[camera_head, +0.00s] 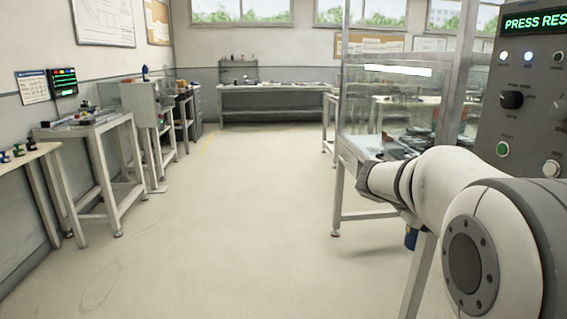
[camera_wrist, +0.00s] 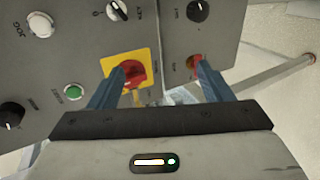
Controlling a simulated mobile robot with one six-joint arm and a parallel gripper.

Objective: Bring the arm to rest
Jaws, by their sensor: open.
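My gripper (camera_wrist: 165,85) shows in the wrist view with its two blue fingers spread apart and nothing between them. It faces a grey control panel with a red knob on a yellow plate (camera_wrist: 127,72) near the left fingertip. A smaller red control (camera_wrist: 193,66) is near the right fingertip. I cannot tell whether the fingers touch the panel. In the head view my white arm (camera_head: 450,187) reaches in from the lower right, in front of the glass-walled station. The gripper itself is hidden there.
The panel (camera_head: 525,110) with a green "PRESS RES" display stands close at the right. A glass-walled station (camera_head: 390,110) is behind my arm. Workbenches line the left wall, and another bench (camera_head: 275,88) stands at the back. The middle floor (camera_head: 235,220) is clear.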

